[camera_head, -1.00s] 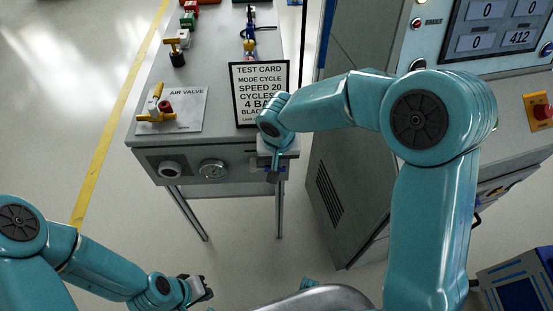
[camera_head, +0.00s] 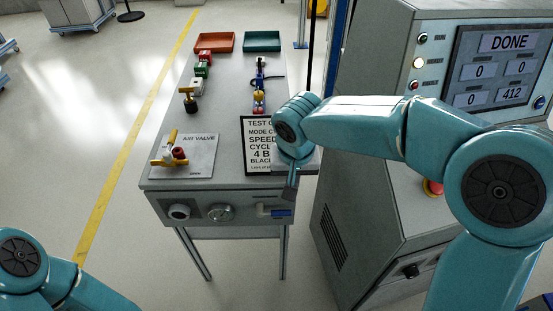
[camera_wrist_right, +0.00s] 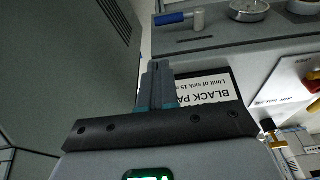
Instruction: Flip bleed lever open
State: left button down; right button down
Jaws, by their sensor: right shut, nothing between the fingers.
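The bleed lever (camera_head: 280,213) has a blue grip and a pale pivot on the front panel of the grey bench. It lies about level, its grip pointing right in the head view. In the right wrist view the blue grip (camera_wrist_right: 172,18) is at the top, clear of the fingers. My right gripper (camera_head: 290,188) is shut and empty, above the lever near the bench's front edge. Its closed fingers (camera_wrist_right: 155,85) show in the wrist view in front of the test card (camera_wrist_right: 205,90). My left gripper is outside the frame; only part of its arm shows at lower left.
The air valve plate (camera_head: 200,160) and the test card (camera_head: 258,150) are on the bench top. A grey cabinet (camera_head: 360,200) stands close on the right; its screen (camera_head: 500,65) reads DONE.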

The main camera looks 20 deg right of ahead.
jog(key=s+a+f+g+y+p, duration=0.1)
jog(key=s+a+f+y+p, duration=0.1)
jog(key=s+f, duration=0.5)
jog(key=s+a+f+n+g+y+p, duration=0.1)
jog(key=s+f, duration=0.5)
jog(key=f, duration=0.7)
jog(key=a+y+p, duration=0.1)
jog(key=a+p, duration=0.1)
jog(key=p, duration=0.1)
jog(key=shift+s+a+y+p, duration=0.3)
jog(key=shift+s+a+p, duration=0.05)
jog(key=shift+s+p, duration=0.05)
jog(key=c, duration=1.7)
grip_release()
jog(key=s, duration=0.1)
jog(key=s+f, duration=0.1)
jog(key=s, duration=0.1)
jog(key=s+f+p, duration=0.1)
jog(key=s, duration=0.1)
jog(key=shift+d, duration=0.2)
jog(key=shift+c, duration=0.2)
jog(key=o, duration=0.5)
jog(key=shift+s+f, duration=0.1)
jog(key=shift+s, duration=0.2)
jog(key=shift+o, duration=1.3)
jog(key=shift+d+f, duration=0.1)
jog(key=shift+f, duration=0.05)
